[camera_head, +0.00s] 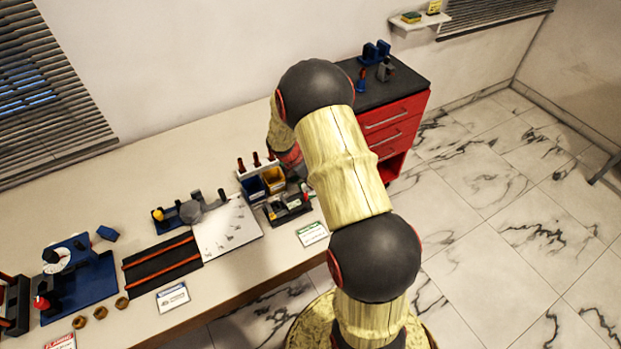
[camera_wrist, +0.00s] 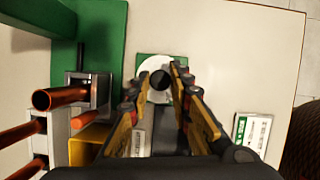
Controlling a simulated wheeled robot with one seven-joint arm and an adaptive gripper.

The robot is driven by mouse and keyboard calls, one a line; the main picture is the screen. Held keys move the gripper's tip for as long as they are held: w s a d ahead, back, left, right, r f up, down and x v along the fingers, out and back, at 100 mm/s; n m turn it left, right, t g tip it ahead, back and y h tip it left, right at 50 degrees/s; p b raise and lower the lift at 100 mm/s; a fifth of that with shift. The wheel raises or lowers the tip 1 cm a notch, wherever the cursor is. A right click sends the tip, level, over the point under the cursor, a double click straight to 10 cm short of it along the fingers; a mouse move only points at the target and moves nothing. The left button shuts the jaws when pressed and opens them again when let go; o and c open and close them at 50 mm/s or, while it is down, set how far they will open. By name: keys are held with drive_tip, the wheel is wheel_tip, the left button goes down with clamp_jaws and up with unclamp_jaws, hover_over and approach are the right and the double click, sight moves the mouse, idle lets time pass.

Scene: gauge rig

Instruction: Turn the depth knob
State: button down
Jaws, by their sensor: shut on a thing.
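In the wrist view a small dark round knob (camera_wrist: 160,79), which I take for the depth knob, stands in front of a white disc (camera_wrist: 150,68) on a green plate (camera_wrist: 141,60). My gripper (camera_wrist: 157,82) reaches up to it from below in the picture, with a yellow-and-black finger on each side. The fingers are shut on the knob. They hide part of the disc, and I cannot read any marks on it. In the head view my arm covers the gripper, the knob and the green plate.
In the wrist view a green frame (camera_wrist: 103,22) and copper-coloured handles (camera_wrist: 62,97) stand close on the left. A label card (camera_wrist: 252,130) lies right. In the head view a red drawer cabinet (camera_head: 397,128), a blue rig (camera_head: 88,284) and a white plate (camera_head: 227,228) show.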

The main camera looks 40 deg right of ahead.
drive_tip(key=m+p, duration=0.1)
drive_tip(key=m, duration=0.1)
drive_tip(key=m+g+p, duration=0.1)
drive_tip(key=shift+w+r+m+g, duration=0.1)
drive_tip(key=shift+w+m+g, duration=0.05)
drive_tip(key=shift+m+g, duration=0.2)
drive_tip(key=m+g+y+p, duration=0.1)
drive_tip(key=m, duration=0.3)
drive_tip(key=shift+d+m+p, duration=0.1)
drive_tip(key=shift+m+p, duration=0.2)
drive_tip(key=shift+m, duration=0.05)
drive_tip(key=m+y, duration=0.1)
drive_tip(key=m, duration=0.1)
drive_tip(key=m+g+p, duration=0.1)
drive_tip(key=m, duration=0.1)
drive_tip(key=shift+w+d+y, duration=0.1)
drive_tip(key=shift+d+y, duration=0.05)
drive_tip(key=shift+y, duration=0.25)
drive_tip(key=shift+m+y, duration=0.7)
drive_tip(key=shift+m, duration=1.3)
drive_tip(key=c, duration=1.6)
unclamp_jaws()
drive_tip(key=shift+c, duration=0.2)
drive_tip(key=v, duration=1.2)
drive_tip(key=shift+w+d, duration=0.15)
drive_tip(key=shift+w, duration=0.1)
